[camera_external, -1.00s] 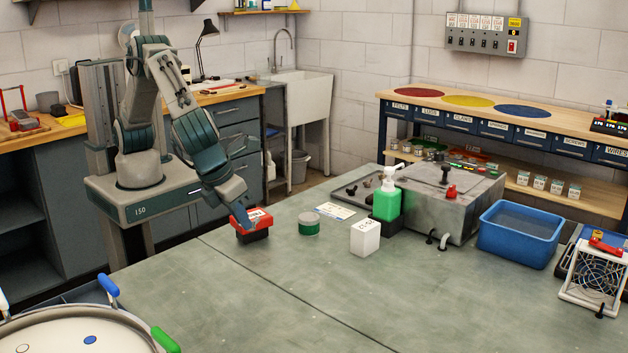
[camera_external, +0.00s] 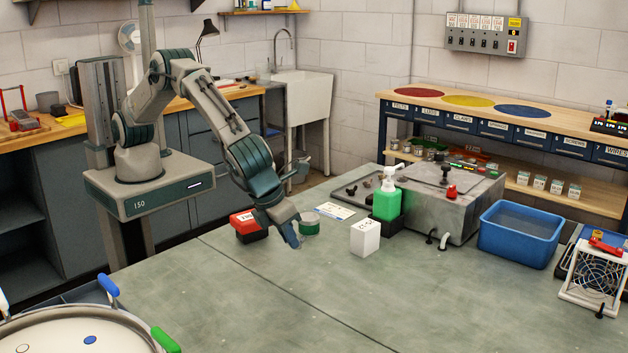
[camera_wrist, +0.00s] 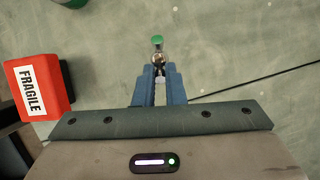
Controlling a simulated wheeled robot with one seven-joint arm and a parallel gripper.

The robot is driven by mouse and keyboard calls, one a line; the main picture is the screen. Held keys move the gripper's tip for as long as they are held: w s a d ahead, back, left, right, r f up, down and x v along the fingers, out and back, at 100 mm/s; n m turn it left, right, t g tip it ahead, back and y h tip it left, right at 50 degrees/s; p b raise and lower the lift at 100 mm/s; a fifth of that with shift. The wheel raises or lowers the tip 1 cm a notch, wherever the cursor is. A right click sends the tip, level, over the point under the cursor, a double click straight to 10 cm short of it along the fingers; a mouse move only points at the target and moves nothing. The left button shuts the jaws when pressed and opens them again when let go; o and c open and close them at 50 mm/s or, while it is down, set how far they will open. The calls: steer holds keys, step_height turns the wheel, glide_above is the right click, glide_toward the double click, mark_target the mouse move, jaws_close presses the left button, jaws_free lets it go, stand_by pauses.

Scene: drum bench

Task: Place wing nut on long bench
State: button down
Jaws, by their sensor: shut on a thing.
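My gripper (camera_external: 294,240) is low over the grey-green table (camera_external: 330,300), just right of the red and black box and near the green tin. In the wrist view my gripper (camera_wrist: 158,72) is shut on a small silvery metal piece (camera_wrist: 158,59) with a green end, apparently the wing nut. Its lower part is hidden between the blue fingers. In the external view the held piece is too small to make out. A long wooden bench (camera_external: 540,118) with red, yellow and blue discs and labelled drawers stands at the right wall. Which surface is the long bench is not marked.
The red box (camera_external: 242,222) reads FRAGILE in the wrist view. A green tin (camera_external: 309,227), white box (camera_external: 365,238), green pump bottle (camera_external: 386,200), metal machine (camera_external: 440,205), blue tub (camera_external: 520,235) and white fan (camera_external: 592,275) stand on the table. Its front middle is clear.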

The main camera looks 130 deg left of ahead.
mark_target(297, 269)
steer(key=shift+w+a+f, duration=0.45)
steer(key=shift+a+f, duration=0.05)
steer(key=shift+a, duration=0.3)
steer(key=shift+f+p, duration=0.6)
steer(key=shift+f, duration=1.45)
steer(key=c, duration=1.5)
jaws_free()
